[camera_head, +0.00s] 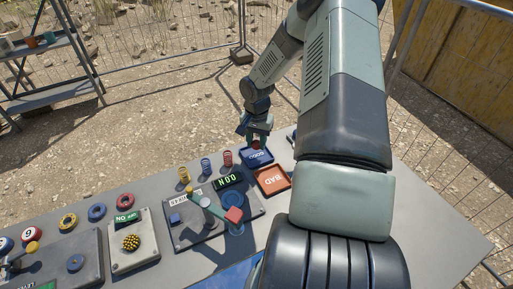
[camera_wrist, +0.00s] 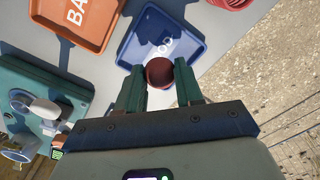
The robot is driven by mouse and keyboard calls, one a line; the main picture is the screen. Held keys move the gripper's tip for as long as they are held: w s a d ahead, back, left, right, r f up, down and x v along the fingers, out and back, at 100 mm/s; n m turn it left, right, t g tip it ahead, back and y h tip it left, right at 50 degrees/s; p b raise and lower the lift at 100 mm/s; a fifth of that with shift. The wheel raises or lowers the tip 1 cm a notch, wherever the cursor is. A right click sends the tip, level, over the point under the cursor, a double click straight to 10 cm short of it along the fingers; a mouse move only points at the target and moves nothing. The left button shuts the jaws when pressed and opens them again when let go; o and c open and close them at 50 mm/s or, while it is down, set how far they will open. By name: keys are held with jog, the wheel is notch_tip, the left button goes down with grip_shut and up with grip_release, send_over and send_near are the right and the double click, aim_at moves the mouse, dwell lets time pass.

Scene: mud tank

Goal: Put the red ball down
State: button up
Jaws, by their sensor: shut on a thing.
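The red ball (camera_wrist: 159,71) is held between the two green fingers of my gripper (camera_wrist: 160,88) in the wrist view. In the head view the ball (camera_head: 256,143) is a small red spot under my gripper (camera_head: 257,138). My gripper is over or close to the far edge of a blue tray with white lettering (camera_head: 263,160), also in the wrist view (camera_wrist: 190,59). I cannot tell how high the ball is above it.
An orange tray marked BAD (camera_head: 285,184) lies beside the blue tray. Red (camera_head: 228,158), blue (camera_head: 206,166) and yellow (camera_head: 184,174) coils stand left of the trays.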

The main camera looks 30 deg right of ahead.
aim_at(256, 148)
jog(key=shift+f, duration=1.6)
jog(key=shift+f, duration=0.15)
jog(key=o, duration=1.1)
notch_tip(256, 148, up, 12)
jog(key=shift+r, duration=0.2)
